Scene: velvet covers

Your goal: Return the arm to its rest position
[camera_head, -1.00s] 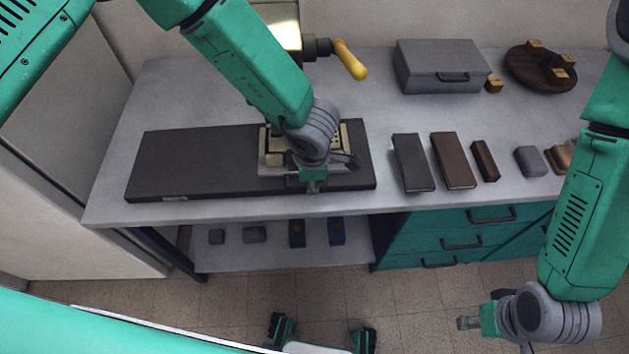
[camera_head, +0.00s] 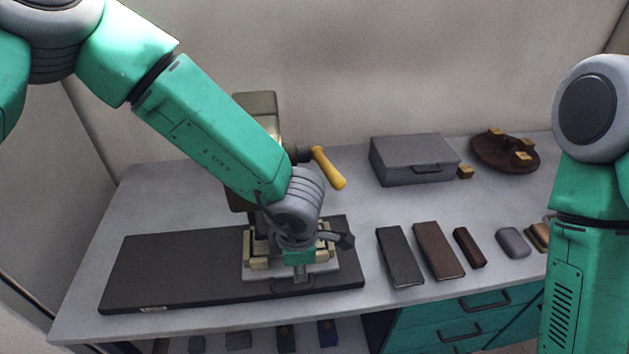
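My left arm comes in from the left, and its gripper (camera_head: 299,270) is over a metal fixture with brass-coloured blocks (camera_head: 321,272) on a dark flat board (camera_head: 180,272). The wrist hides the fingertips, so I cannot tell whether this gripper is open, shut or touching the fixture. My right arm hangs down at the right edge. Its gripper is below the picture.
A press-like machine with a yellow handle (camera_head: 328,169) stands behind my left wrist. A grey case (camera_head: 414,160), a round brown stand (camera_head: 505,152) and several dark blocks (camera_head: 438,250) lie on the table (camera_head: 350,205). Teal drawers (camera_head: 450,325) are below.

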